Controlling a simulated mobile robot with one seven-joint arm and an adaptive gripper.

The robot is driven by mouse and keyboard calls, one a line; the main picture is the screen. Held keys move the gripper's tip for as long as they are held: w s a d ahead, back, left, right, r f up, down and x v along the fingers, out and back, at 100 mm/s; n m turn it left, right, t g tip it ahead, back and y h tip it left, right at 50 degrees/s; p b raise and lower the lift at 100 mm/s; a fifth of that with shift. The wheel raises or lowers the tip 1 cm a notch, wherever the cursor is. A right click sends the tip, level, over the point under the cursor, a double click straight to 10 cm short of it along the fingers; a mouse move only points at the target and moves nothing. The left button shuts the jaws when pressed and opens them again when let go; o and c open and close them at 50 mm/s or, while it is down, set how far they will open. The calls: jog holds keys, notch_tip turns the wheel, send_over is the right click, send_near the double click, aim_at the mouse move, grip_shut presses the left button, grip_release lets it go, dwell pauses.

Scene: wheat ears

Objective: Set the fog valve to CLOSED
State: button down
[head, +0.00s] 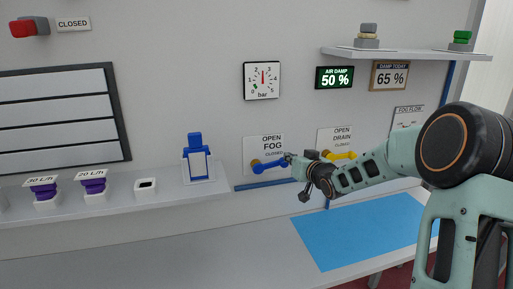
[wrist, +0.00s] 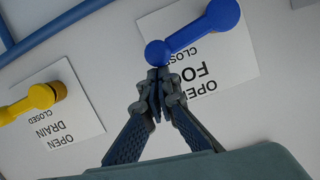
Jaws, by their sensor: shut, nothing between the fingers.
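The fog valve has a blue lever (head: 270,167) on a brass-coloured pivot, in front of a white card (head: 263,145) marked OPEN, FOG and CLOSED. The lever lies nearly level, pointing right from its pivot, beside the word CLOSED. In the wrist view the blue lever (wrist: 190,34) ends in a round knob, and the card (wrist: 208,78) appears upside down. My gripper (head: 289,158) is at the lever's free end. In the wrist view my gripper (wrist: 157,75) is shut and empty, its fingertips right by the knob; I cannot tell whether they touch it.
The yellow drain valve lever (head: 343,156) sits to the right, close to my arm; it also shows in the wrist view (wrist: 30,102). A shelf (head: 120,210) with a blue device (head: 196,160) is on the left. A blue mat (head: 350,235) lies on the clear bench below.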

jog(key=shift+w+d+f, duration=0.1)
jog(key=shift+d+f, duration=0.15)
jog(key=shift+f, duration=0.75)
